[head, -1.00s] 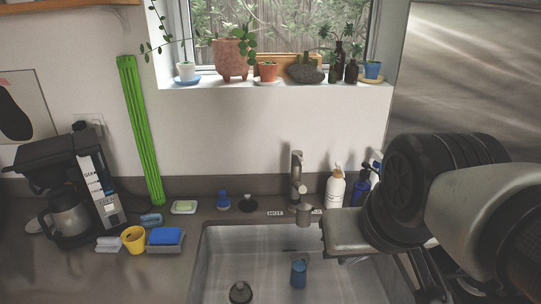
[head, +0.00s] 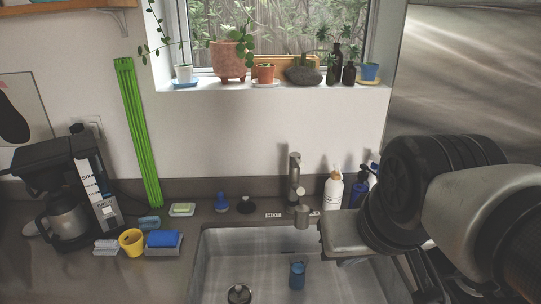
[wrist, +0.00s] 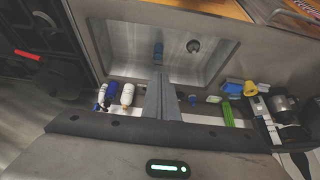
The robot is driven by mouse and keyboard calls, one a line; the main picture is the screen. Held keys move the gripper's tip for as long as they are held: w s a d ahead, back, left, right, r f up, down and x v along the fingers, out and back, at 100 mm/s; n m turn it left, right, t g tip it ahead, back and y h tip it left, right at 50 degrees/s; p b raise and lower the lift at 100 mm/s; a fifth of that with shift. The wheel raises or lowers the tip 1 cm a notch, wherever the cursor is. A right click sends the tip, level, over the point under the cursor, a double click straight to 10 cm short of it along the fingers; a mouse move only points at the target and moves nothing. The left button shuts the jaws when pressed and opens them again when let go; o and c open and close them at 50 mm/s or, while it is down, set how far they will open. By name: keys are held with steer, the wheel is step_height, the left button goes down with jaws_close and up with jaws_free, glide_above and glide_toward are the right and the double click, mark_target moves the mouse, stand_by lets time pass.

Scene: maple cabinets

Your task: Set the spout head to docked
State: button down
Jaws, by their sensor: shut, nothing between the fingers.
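The faucet (head: 294,178) stands upright behind the sink in the head view. Its spout head (head: 305,218) shows as a short grey piece low in front of the post, over the sink's back edge. Whether it is fully seated cannot be told. My gripper reaches in from the right, its grey hand close to the right of the spout head; its fingertips cannot be made out there. In the wrist view my gripper (wrist: 160,82) is shut and empty, its fingers pointing toward the sink. The faucet is not clearly seen in the wrist view, probably hidden behind the fingers.
The sink (head: 215,262) holds a blue cup (head: 297,275) and a dark round stopper (head: 239,294). A white bottle (head: 333,188) and blue bottles (head: 360,190) stand right of the faucet. A yellow cup (head: 131,241) and blue sponge (head: 163,239) lie left.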

steer(key=c, duration=2.2)
jaws_free()
steer(key=o, duration=0.3)
steer(key=shift+w, duration=0.45)
steer(key=o, duration=0.7)
steer(key=w+b, duration=0.2)
steer(key=w, duration=0.3)
steer(key=shift+r, duration=0.15)
steer(key=shift+o, duration=0.2)
steer(key=n+g+y+b, duration=0.1)
steer(key=n+b, duration=0.1)
steer(key=b, duration=0.3)
glide_toward(304, 211)
steer(key=x, duration=1.3)
